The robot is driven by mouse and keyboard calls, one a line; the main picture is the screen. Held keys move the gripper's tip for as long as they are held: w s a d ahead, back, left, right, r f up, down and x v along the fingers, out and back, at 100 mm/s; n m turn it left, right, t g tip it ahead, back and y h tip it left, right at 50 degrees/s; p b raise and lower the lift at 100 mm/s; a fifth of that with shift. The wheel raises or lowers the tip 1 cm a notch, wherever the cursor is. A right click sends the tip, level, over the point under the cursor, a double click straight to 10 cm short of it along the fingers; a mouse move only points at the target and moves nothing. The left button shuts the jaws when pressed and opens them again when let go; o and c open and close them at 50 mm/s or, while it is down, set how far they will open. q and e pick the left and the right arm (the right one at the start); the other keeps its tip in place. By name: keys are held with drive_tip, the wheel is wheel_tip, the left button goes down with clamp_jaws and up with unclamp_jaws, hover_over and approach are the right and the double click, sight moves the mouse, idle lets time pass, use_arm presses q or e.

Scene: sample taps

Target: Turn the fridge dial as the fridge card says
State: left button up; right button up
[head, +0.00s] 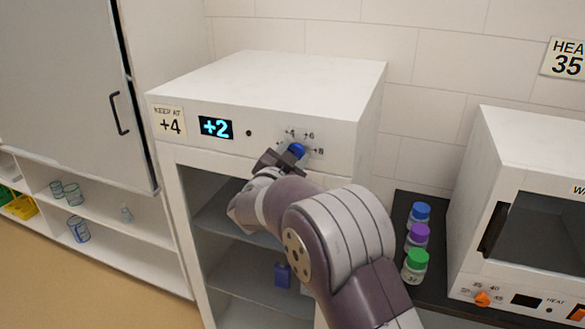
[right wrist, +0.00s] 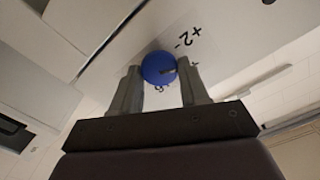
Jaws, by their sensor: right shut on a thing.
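The fridge (head: 270,85) is a white cabinet with an open-fronted shelf space below its panel. The fridge card (head: 169,122) reads "KEEP AT +4". The display (head: 215,127) reads "+2". The fridge dial (head: 297,150) is a blue knob at the right of the panel, with +4, +6 and +8 marks showing around it. My right gripper (head: 280,158) is at the dial. In the right wrist view the blue dial (right wrist: 159,68) sits between the two fingers, which are shut on it; a "+2" mark shows beside it. My left gripper is not in view.
Bottles with blue, purple and green caps (head: 418,236) stand on a dark counter (head: 437,210) right of the fridge. A white heater cabinet (head: 535,150) with an orange dial (head: 482,298) is further right. Low shelves (head: 110,225) with glassware are at left.

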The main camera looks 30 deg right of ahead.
drive_tip(key=m+b, duration=0.3)
drive_tip(key=shift+f, duration=0.3)
drive_tip(key=shift+r+m+b, duration=0.15)
drive_tip(key=shift+m+b, duration=1.25)
drive_tip(key=shift+m, duration=0.1)
drive_tip(key=o, duration=0.9)
drive_tip(key=shift+s, duration=0.1)
drive_tip(key=shift+o, duration=0.5)
drive_tip(key=shift+s+r, duration=0.15)
drive_tip(key=shift+a, duration=0.1)
drive_tip(key=b+v, duration=0.2)
drive_tip(key=v, duration=1)
drive_tip(key=shift+s+a, duration=0.15)
drive_tip(key=shift+a, duration=0.05)
